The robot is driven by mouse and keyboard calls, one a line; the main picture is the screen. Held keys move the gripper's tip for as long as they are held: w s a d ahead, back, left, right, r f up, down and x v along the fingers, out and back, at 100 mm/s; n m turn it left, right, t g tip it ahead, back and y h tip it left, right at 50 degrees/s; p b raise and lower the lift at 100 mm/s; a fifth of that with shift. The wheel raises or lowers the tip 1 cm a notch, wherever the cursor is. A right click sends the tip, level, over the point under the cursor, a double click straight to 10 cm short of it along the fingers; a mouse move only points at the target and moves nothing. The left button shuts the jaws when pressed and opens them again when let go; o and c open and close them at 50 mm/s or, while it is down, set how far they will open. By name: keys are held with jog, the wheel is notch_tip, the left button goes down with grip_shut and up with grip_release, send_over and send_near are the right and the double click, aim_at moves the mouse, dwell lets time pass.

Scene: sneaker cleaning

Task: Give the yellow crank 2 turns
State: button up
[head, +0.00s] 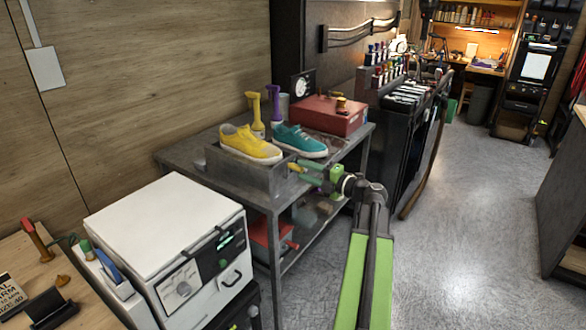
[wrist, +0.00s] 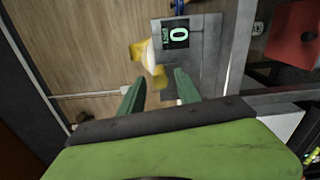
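The yellow crank (wrist: 145,52) is on the side of a grey box (head: 240,172), with a small display (wrist: 176,34) beside it that reads 0. In the head view only a small yellow part of the crank (head: 295,168) shows at the box's right end. My gripper (wrist: 159,78) has its two green fingers apart, with the crank's lower yellow end between or just beyond the tips. I cannot tell whether they touch. In the head view my gripper (head: 304,172) reaches the box from the right.
A yellow sneaker (head: 250,146) is on the box, and a teal sneaker (head: 300,142) sits behind it. A red box (head: 328,115) is at the back of the metal table (head: 180,154). A white machine (head: 165,225) stands at front left. The floor at right is clear.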

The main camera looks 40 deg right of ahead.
jog(key=c, duration=0.7)
jog(key=shift+w+d+f, duration=0.15)
jog(key=shift+w+d, duration=0.05)
jog(key=shift+d, duration=0.65)
jog(key=shift+w+d+f+b, duration=0.2)
jog(key=shift+d+f+b, duration=0.35)
jog(key=shift+d+b, duration=0.15)
jog(key=shift+w+d+f+b, duration=0.15)
jog(key=shift+d+f+b, duration=0.4)
